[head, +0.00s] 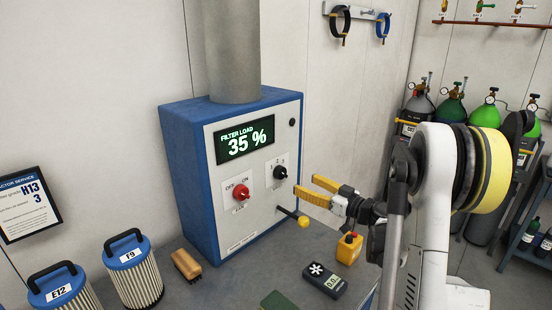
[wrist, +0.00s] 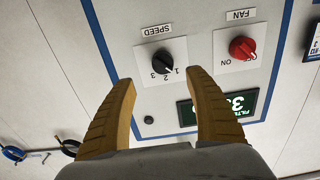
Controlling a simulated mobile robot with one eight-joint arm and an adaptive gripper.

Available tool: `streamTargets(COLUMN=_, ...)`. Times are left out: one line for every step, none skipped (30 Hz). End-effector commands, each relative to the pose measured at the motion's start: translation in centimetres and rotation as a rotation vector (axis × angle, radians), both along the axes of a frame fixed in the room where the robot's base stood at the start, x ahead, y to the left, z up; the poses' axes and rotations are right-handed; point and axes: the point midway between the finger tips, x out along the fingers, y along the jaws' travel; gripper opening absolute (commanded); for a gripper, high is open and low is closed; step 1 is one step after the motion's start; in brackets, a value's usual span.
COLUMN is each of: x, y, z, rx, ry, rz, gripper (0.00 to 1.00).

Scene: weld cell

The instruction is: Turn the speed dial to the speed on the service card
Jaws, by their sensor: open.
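The black speed dial (head: 280,172) is on the front panel of the blue and white extractor box (head: 185,150). In the wrist view the dial (wrist: 163,61) appears upside down, with marks 1, 2 and 3; its pale pointer seems to be toward 1. My gripper (head: 305,185) has yellow fingers and is open and empty, in front of the panel and apart from the dial. In the wrist view the dial is just beyond and between the open fingertips (wrist: 161,77). The service card (head: 30,205) on the left wall shows H13 and a 3; its small text is blurred.
The red fan switch (head: 240,192) is beside the dial, below a lit display (head: 245,139) reading filter load 35 %. A yellow-ended lever (head: 303,221) sticks out below the dial. Filters (head: 133,270), a brush (head: 186,264) and a meter (head: 325,281) stand or lie on the bench.

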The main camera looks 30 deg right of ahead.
Motion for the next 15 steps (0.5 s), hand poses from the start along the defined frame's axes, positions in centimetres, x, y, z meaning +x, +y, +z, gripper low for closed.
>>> streamTargets(x=0.3, y=0.0, z=0.0, rx=-0.001, ry=-0.005, rz=0.000, gripper=0.63)
streamTargets(x=0.6, y=0.2, z=-0.1, rx=-0.001, ry=-0.005, rz=0.000, gripper=0.63)
streamTargets(x=1.0, y=0.4, z=-0.1, rx=-0.001, ry=-0.005, rz=0.002, gripper=0.63)
streamTargets(x=1.5, y=0.5, z=-0.1, rx=-0.001, ry=-0.005, rz=0.002, gripper=0.63)
streamTargets(x=2.0, y=0.7, z=-0.2, rx=-0.002, ry=-0.004, rz=0.002, gripper=0.63)
streamTargets(x=2.7, y=1.1, z=-0.2, rx=-0.001, ry=-0.004, rz=0.003, gripper=0.63)
streamTargets(x=3.3, y=1.3, z=-0.2, rx=-0.001, ry=-0.004, rz=0.004, gripper=0.63)
streamTargets(x=3.9, y=1.5, z=-0.2, rx=-0.001, ry=-0.004, rz=0.003, gripper=0.63)
streamTargets(x=4.7, y=1.8, z=-0.2, rx=-0.001, ry=-0.004, rz=0.004, gripper=0.63)
streamTargets(x=5.3, y=2.0, z=-0.2, rx=-0.001, ry=-0.003, rz=0.004, gripper=0.63)
streamTargets(x=5.8, y=2.2, z=-0.2, rx=-0.001, ry=-0.003, rz=0.003, gripper=0.63)
streamTargets(x=6.6, y=2.5, z=-0.2, rx=-0.001, ry=-0.003, rz=0.003, gripper=0.63)
streamTargets(x=7.1, y=2.6, z=-0.2, rx=-0.001, ry=-0.003, rz=0.003, gripper=0.63)
streamTargets(x=7.5, y=2.8, z=-0.2, rx=-0.001, ry=-0.003, rz=0.002, gripper=0.63)
streamTargets(x=8.1, y=3.0, z=-0.2, rx=0.000, ry=-0.002, rz=0.002, gripper=0.63)
